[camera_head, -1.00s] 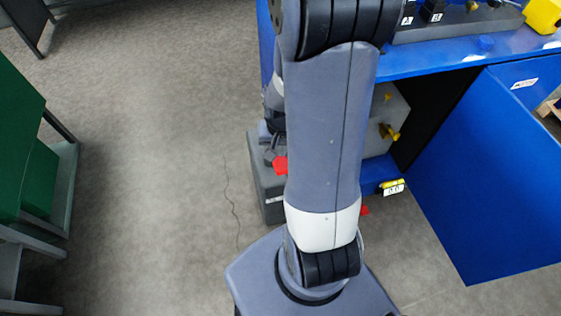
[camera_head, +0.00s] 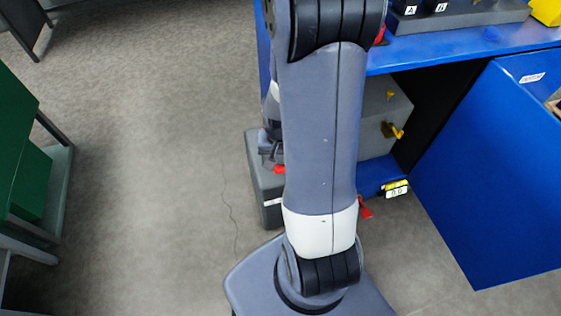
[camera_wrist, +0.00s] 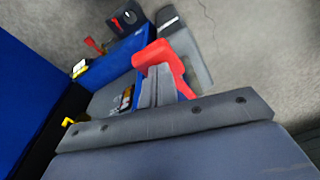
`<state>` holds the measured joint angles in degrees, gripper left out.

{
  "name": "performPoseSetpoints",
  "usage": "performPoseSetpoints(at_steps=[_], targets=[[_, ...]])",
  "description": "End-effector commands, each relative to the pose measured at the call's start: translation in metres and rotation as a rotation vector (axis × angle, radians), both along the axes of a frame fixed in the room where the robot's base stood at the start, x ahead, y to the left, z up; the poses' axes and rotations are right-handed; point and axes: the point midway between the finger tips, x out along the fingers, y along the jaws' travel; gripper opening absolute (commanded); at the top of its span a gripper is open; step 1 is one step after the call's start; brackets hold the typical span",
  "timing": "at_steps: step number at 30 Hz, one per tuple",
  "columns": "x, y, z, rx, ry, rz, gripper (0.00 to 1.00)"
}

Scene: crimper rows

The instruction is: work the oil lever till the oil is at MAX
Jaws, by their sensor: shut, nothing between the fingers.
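My gripper (camera_wrist: 160,78) is shut and empty in the wrist view, pointing down toward the low floor area. A red angular part (camera_wrist: 157,53) shows at its finger end. I cannot tell whether this is part of the gripper or a lever close to it. Red also shows beside my arm in the head view (camera_head: 279,169). A small red handle (camera_head: 365,208) sticks out low by the cabinet, near a yellow and white tag (camera_head: 396,188); it also shows in the wrist view (camera_wrist: 93,45). I cannot tell whether it is the oil lever. No oil level or MAX mark is readable.
A blue workbench (camera_head: 470,45) has an open blue door (camera_head: 490,185) at the right. A grey housing with a yellow knob (camera_head: 394,131) sits inside. A grey box (camera_head: 265,185) stands on the floor. Green furniture (camera_head: 28,180) is at the left. The floor between is clear.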

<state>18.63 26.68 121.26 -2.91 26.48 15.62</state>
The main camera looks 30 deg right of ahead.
Motion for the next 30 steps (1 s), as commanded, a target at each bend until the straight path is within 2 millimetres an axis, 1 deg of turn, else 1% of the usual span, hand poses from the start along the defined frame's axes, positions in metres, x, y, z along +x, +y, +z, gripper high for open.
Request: performPoseSetpoints(at_steps=[4,7,15,18,30], targets=[[0.0,0.0,-0.001,0.0,0.0,0.0,0.0],[0.0,0.0,-0.007,0.001,0.001,0.0,0.0],[0.0,0.0,-0.04,0.001,0.001,0.0,0.0],[0.0,0.0,-0.046,0.001,0.001,0.0,0.0],[0.0,0.0,-0.044,0.0,0.0,0.0,0.0]])
